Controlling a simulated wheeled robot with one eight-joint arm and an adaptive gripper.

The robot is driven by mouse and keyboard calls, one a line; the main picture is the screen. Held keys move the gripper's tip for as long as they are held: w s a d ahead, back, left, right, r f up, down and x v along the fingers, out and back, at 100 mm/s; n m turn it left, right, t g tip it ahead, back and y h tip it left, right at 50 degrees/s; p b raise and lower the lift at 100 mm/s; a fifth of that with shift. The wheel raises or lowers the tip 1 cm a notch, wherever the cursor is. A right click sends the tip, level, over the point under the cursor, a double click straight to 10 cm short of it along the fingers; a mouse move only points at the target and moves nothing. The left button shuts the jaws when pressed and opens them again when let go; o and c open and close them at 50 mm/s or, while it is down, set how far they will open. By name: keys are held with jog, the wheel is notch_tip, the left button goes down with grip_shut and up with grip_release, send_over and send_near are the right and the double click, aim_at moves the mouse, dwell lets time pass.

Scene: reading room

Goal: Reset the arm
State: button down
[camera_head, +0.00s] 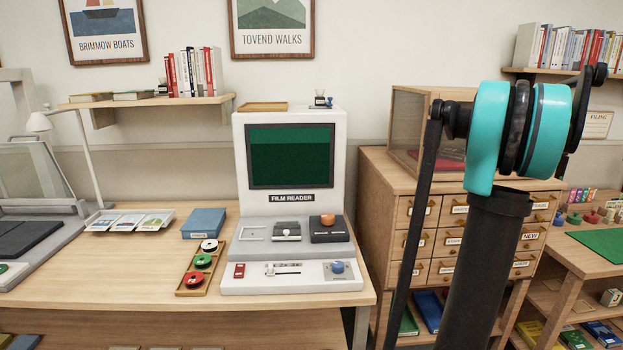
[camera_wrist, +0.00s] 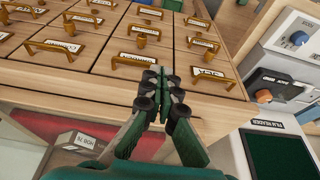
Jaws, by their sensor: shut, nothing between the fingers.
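My gripper (camera_wrist: 165,95) shows in the wrist view with its dark fingertips together and nothing between them. It is in front of the wooden drawer cabinet (camera_wrist: 60,78), whose drawers have brass handles and labels. The wrist view looks tilted, with the film reader on its right side. In the head view my arm, with teal and black joints, rises on the right in front of the cabinet (camera_head: 378,170). My gripper is not visible in the head view.
The white film reader (camera_head: 240,140) stands on the wooden desk (camera_head: 130,270), beside a tray of reels (camera_head: 184,289) and a blue box (camera_head: 203,223). A glass-fronted case (camera_head: 405,125) stands on the cabinet. A table with a green mat (camera_head: 600,243) is at the right.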

jog(key=s+a+f, duration=0.6)
jog(key=a+f, duration=0.2)
jog(key=a, duration=0.4)
jog(key=s+a+f, duration=0.6)
jog(key=a+f, duration=0.1)
jog(key=a, duration=0.4)
jog(key=s+a+f, duration=0.5)
jog(key=s+f, duration=0.1)
jog(key=s, duration=0.2)
jog(key=s+a+f, duration=0.4)
jog(key=s+f, duration=0.2)
jog(key=s, duration=0.3)
jog(key=shift+a+f, duration=0.35)
jog(key=shift+f, duration=0.05)
jog(key=c, duration=2.2)
grip_release()
